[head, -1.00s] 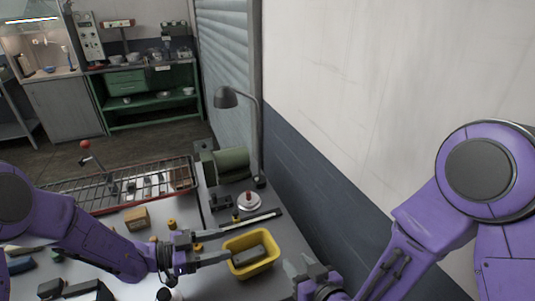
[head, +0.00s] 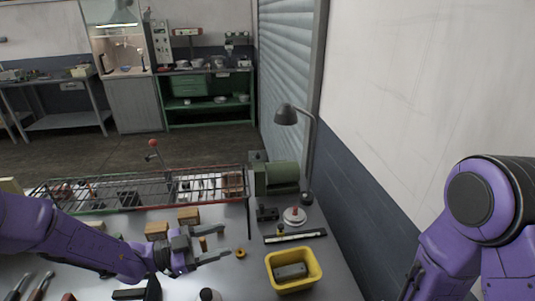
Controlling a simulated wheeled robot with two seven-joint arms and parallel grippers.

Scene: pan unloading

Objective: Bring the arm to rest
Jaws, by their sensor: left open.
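My left arm comes in from the left, and its purple forearm reaches over the grey table (head: 245,285). My left gripper (head: 222,242) is open and empty above the table, left of the yellow bin (head: 297,289). A dark grey block (head: 290,270) lies inside the bin, apart from the gripper. My right arm stands at the right edge, and its gripper is out of the picture.
A wire rack (head: 130,190) stands along the table's back. Wooden blocks (head: 188,216), a desk lamp (head: 290,113), a green machine (head: 275,178) and a dark bar (head: 295,237) are near. A wall bounds the right side.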

